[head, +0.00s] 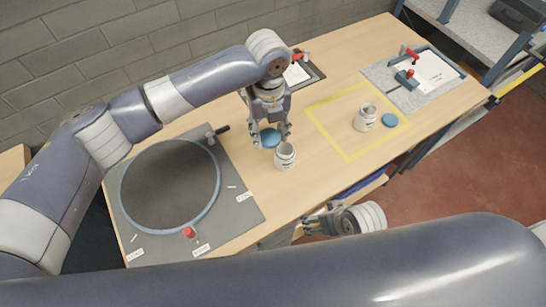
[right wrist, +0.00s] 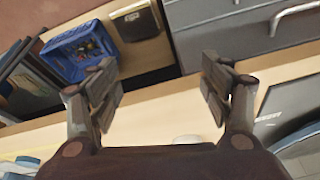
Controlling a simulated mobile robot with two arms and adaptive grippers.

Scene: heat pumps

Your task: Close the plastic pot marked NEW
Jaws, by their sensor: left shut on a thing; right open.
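My left gripper (head: 271,136) is shut on a blue lid (head: 268,142) and holds it just behind a white open pot (head: 285,158). This pot stands upright on the wooden table (head: 330,185). A second white open pot (head: 363,121) stands inside the yellow square, with another blue lid (head: 389,120) lying to its right. Both pots carry dark print too small to read, so I cannot tell which is marked NEW. My right gripper (head: 310,224) is near the table's front edge; the right wrist view shows its fingers (right wrist: 160,88) wide apart and empty.
A grey plate with a dark round disc (head: 170,185) fills the table's left end. A yellow taped square (head: 348,158) marks the table's right part. Boards with red clamps (head: 410,54) lie at the back. A blue crate (right wrist: 78,50) sits below the tabletop.

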